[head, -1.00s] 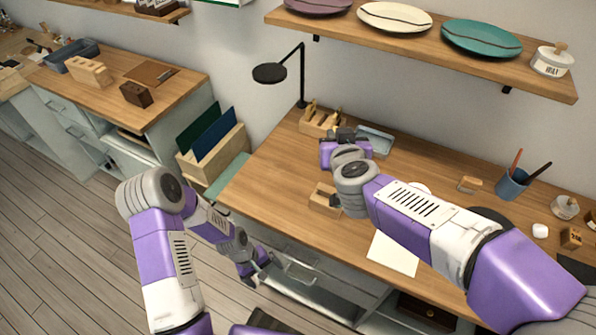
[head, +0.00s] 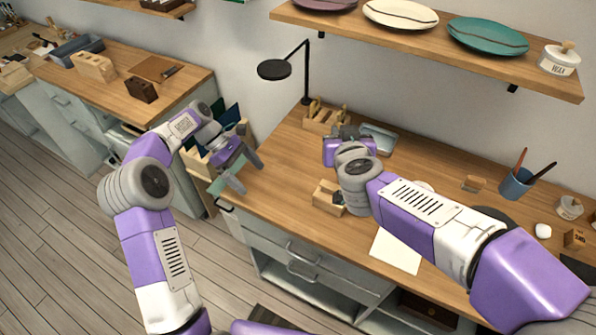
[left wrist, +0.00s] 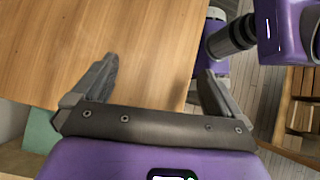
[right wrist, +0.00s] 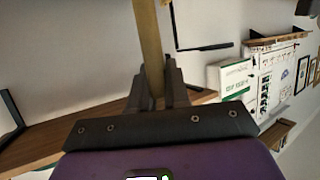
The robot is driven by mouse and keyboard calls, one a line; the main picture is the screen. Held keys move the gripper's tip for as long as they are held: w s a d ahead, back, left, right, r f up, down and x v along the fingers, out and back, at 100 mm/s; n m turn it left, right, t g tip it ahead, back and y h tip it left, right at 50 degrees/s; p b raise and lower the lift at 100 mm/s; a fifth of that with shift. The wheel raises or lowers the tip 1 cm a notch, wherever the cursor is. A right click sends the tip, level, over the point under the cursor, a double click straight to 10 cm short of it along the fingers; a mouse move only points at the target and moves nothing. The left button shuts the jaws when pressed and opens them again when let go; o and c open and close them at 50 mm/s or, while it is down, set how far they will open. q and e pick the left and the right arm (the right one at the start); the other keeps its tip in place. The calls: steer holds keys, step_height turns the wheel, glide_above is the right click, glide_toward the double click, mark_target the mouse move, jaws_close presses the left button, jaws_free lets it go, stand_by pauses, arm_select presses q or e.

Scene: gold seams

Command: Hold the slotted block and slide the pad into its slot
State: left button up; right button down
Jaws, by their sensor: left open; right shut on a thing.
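A small light wooden block (head: 325,196), which appears to be the slotted block, sits near the front edge of the worktable. My right forearm partly covers it, and its slot is not clear. My right gripper (right wrist: 157,75) is shut on a long tan strip (right wrist: 149,35), probably the pad, which stands up between its fingers in the right wrist view. In the head view my right gripper (head: 347,131) is above the table behind the block; the strip is hidden there. My left gripper (head: 246,172) is open and empty at the table's left edge, left of the block.
A wooden tool holder (head: 322,116), a grey tray (head: 378,138) and a black lamp (head: 274,69) stand at the back. A white sheet (head: 397,249) lies at the front. A shelf (head: 400,45) hangs above. Bare tabletop (head: 275,185) lies between my left gripper and the block.

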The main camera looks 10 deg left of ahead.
mark_target(322, 197)
arm_select(q)
steer(key=d+h, duration=0.1)
steer(key=d, duration=0.3)
steer(key=w+d+m+g+h, duration=0.1)
steer(key=d+h, duration=0.1)
steer(key=d, duration=0.3)
steer(key=w+d+h, duration=0.1)
steer(key=d+h, duration=0.1)
steer(key=d, duration=0.3)
steer(key=shift+w+r+m+g, duration=0.15)
steer(key=shift+r+m+g, duration=0.2)
steer(key=shift+m+g, duration=0.05)
arm_select(e)
steer(key=shift+w, duration=0.1)
arm_select(q)
steer(key=shift+d, duration=0.3)
steer(key=x, duration=1.1)
steer(key=shift+d+f, duration=0.15)
steer(key=shift+d, duration=0.05)
steer(key=c, duration=1.1)
steer(key=shift+c, duration=0.2)
arm_select(e)
steer(key=a+n+g+y, duration=0.2)
steer(key=a+n+y, duration=0.3)
steer(key=a, duration=0.1)
steer(key=shift+w+f+g, duration=0.15)
steer(key=shift+w+g, duration=0.15)
steer(key=shift+w, duration=0.05)
